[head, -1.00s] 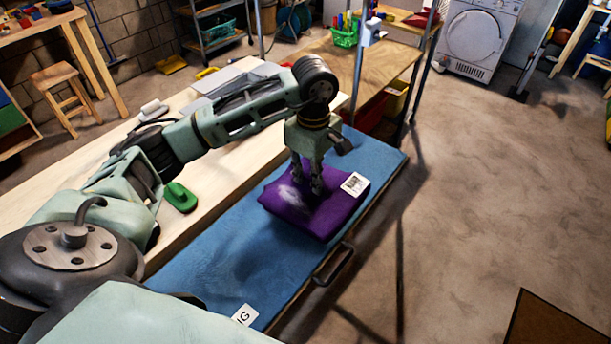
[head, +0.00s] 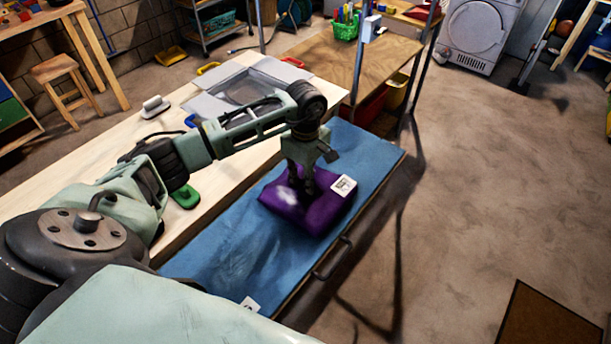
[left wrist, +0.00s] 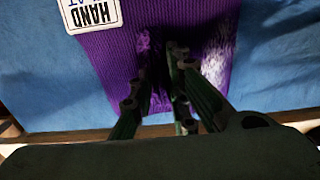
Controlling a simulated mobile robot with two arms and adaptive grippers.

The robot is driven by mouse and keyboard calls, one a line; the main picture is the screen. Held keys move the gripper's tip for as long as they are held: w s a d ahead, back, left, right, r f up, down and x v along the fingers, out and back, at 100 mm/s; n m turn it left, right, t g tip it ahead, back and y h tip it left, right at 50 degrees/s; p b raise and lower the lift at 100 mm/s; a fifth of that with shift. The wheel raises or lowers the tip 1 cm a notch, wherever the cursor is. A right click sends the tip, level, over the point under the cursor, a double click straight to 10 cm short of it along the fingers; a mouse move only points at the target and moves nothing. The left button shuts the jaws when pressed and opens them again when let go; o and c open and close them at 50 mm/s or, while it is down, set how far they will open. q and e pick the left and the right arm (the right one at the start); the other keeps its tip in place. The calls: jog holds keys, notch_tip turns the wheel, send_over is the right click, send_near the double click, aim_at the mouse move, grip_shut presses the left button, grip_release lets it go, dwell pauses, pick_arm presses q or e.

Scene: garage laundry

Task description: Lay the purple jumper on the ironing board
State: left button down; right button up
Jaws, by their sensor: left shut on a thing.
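The purple jumper (head: 322,212) is a folded bundle with a white label and a pale patch. It is over the middle of the blue ironing board (head: 235,250), close to its surface; I cannot tell whether all of it rests there. My left gripper (head: 301,186) points down from above and is shut on the jumper. In the left wrist view the ribbed purple cloth (left wrist: 112,65) lies around the fingers (left wrist: 160,65), with blue board cover on both sides. The exact grip point is dark. My right gripper is not in view.
A pale wooden table (head: 228,168) runs along the board's far side, holding a grey tray (head: 250,85) and a green object (head: 186,196). Open floor (head: 480,170) lies to the right.

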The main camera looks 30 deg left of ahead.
pick_arm(q)
jog(key=c, duration=2.1)
grip_release()
jog(key=shift+f, duration=0.1)
jog(key=o, duration=0.4)
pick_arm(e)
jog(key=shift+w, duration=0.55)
